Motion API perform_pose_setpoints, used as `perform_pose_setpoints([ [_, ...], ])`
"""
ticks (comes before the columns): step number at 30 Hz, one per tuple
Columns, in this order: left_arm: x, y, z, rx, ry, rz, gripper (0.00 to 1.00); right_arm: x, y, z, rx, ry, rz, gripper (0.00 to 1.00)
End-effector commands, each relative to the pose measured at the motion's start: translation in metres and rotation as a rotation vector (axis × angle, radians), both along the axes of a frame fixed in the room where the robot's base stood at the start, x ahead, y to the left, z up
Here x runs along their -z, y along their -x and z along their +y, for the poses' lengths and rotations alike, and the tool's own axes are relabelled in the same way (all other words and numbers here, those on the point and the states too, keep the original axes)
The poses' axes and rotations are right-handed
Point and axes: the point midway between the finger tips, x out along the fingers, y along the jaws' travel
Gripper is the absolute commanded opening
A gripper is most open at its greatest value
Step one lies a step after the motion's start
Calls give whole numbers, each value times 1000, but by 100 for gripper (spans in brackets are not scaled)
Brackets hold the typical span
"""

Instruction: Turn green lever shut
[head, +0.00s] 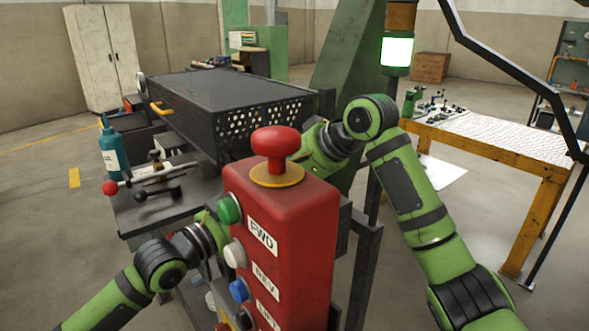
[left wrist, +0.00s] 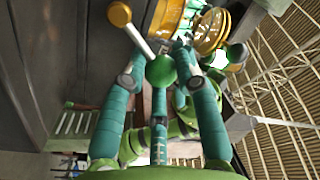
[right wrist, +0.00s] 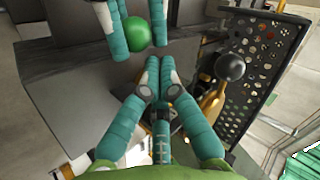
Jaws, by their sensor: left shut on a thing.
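The green lever ends in a green ball (left wrist: 161,70) in the left wrist view, with a pale rod running up and left from it to a yellow knob (left wrist: 119,14). My left gripper (left wrist: 160,60) has its teal fingers around the ball and is shut on it. The same ball (right wrist: 136,32) shows in the right wrist view between the left gripper's fingers. My right gripper (right wrist: 158,80) is just below it in that view, its fingers drawn together with nothing seen between them. In the head view the red control box hides the lever and left gripper.
The red control box (head: 290,230) with a mushroom button (head: 276,143) stands close in front. Behind is a perforated dark box (head: 225,100) with a yellow handle (head: 161,108). A teal bottle (head: 110,150) and a red-knobbed lever (head: 110,187) are on the left. A workbench (head: 500,145) stands right.

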Motion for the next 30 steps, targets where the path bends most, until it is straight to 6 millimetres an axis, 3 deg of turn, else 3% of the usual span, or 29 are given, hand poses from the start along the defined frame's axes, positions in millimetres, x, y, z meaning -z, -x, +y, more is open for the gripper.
perform_pose_setpoints([
  [1, -10, -2, 4, -9, 4, -27, 0, 0, -1, 1, 0, 0, 0, 0],
  [27, -10, -2, 4, -10, 5, -25, 0, 7, 11, 3, -6, -34, -47, 0],
  [28, -10, -2, 4, -10, 5, -25, 42, 7, 11, 3, -6, -34, -47, 0],
  [29, -10, -3, 4, -9, 5, -24, 54, 7, 11, 3, -7, -34, -46, 0],
  [30, -10, -3, 4, -10, 4, -24, 54, 7, 11, 3, -7, -33, -45, 0],
])
